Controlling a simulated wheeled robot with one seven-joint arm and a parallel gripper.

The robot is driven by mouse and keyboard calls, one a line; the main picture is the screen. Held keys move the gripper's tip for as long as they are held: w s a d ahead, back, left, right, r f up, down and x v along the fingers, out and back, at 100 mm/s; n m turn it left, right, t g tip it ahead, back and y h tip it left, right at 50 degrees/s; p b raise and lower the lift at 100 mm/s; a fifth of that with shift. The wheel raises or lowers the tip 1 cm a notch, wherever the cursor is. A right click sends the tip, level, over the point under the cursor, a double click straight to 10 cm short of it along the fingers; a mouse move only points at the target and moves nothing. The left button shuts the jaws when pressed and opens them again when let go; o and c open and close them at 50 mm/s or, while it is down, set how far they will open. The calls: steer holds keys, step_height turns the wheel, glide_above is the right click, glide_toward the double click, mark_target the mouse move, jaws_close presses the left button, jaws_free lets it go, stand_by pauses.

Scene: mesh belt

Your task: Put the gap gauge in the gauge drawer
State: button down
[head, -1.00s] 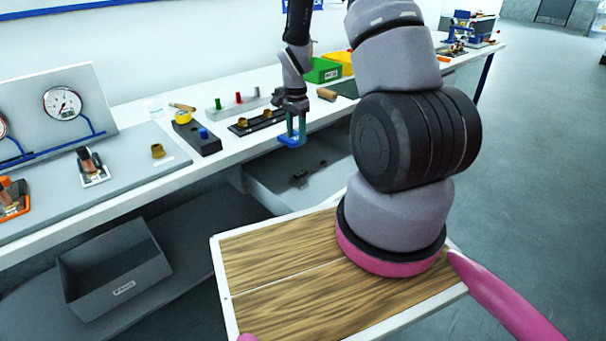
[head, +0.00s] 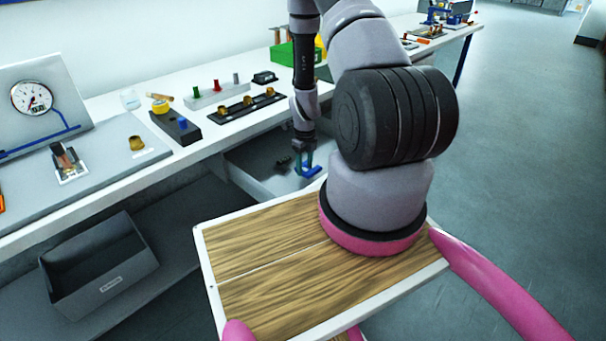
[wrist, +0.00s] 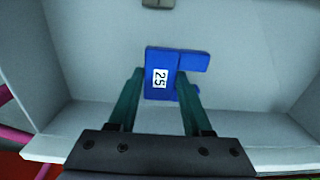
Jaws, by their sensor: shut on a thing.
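The gap gauge (wrist: 161,63) is a blue block with a white label reading "25" in the wrist view. It also shows as a small blue piece in the head view (head: 309,171). My gripper (wrist: 158,85) is shut on the gauge, its teal fingers on either side of it. In the head view my gripper (head: 304,163) hangs over the open gauge drawer (head: 240,174) under the bench. The drawer's pale floor and walls (wrist: 90,50) surround the gauge in the wrist view. I cannot tell whether the gauge touches the drawer floor.
A dark item (head: 283,163) lies in the drawer, and a grey-brown piece (wrist: 158,3) shows at the wrist view's top edge. The bench (head: 215,128) above carries a black strip with brass pieces (head: 248,107). A grey bin (head: 98,262) stands on the lower shelf.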

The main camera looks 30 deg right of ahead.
mark_target(304, 169)
steer(key=shift+f, duration=2.05)
steer(key=shift+f, duration=0.1)
steer(key=shift+c, duration=1.7)
jaws_free()
step_height(304, 169, up, 12)
steer(key=shift+r, duration=0.2)
